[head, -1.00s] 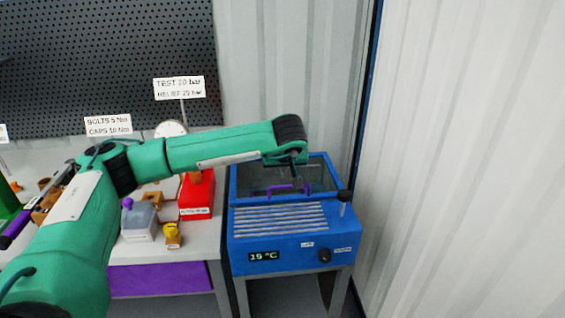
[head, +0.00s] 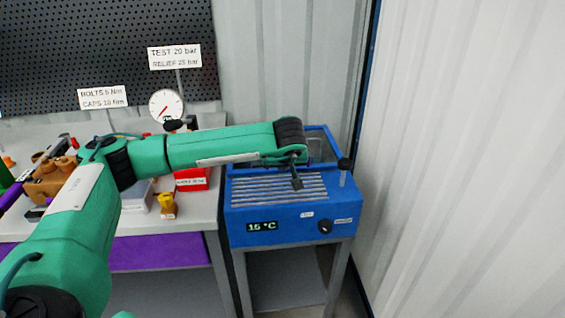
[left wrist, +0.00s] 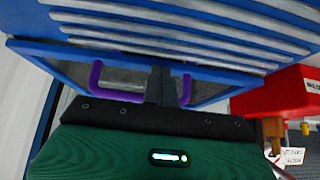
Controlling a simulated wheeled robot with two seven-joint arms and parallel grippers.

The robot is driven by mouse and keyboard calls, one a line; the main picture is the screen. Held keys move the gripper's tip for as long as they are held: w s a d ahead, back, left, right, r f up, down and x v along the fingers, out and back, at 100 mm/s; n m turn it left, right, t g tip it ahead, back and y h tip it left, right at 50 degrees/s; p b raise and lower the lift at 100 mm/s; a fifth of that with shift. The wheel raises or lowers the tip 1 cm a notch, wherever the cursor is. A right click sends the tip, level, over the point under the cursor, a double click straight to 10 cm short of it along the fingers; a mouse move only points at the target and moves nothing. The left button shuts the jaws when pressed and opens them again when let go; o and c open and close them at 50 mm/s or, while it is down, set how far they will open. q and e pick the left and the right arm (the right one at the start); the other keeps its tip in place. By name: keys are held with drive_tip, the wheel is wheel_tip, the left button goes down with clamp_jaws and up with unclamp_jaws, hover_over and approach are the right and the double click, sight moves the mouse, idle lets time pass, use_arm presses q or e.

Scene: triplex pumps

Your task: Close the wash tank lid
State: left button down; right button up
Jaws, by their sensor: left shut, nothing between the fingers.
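The blue wash tank (head: 280,225) stands at the right end of the bench, with slats and a temperature display on it. Its lid (head: 333,139) has a blue frame and a see-through pane. My left arm covers much of it, so its angle is hard to tell. In the left wrist view the lid's purple handle (left wrist: 96,76) shows on both sides of my left gripper (left wrist: 160,84), whose fingers hide its middle. In the head view my left gripper (head: 296,184) is shut and empty, in front of the lid and over the slats. My right gripper is out of view.
A red box (head: 193,180) and a yellow part (head: 167,206) sit on the bench (head: 195,222) left of the tank. A gauge (head: 166,104) stands behind my arm. A corrugated wall (head: 460,160) closes off the right side.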

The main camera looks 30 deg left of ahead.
use_arm(q)
drive_tip(key=shift+s+d+r, duration=0.1)
drive_tip(key=shift+s+r, duration=0.1)
drive_tip(key=shift+r, duration=0.15)
drive_tip(key=shift+w, duration=0.1)
drive_tip(key=shift+f, duration=0.1)
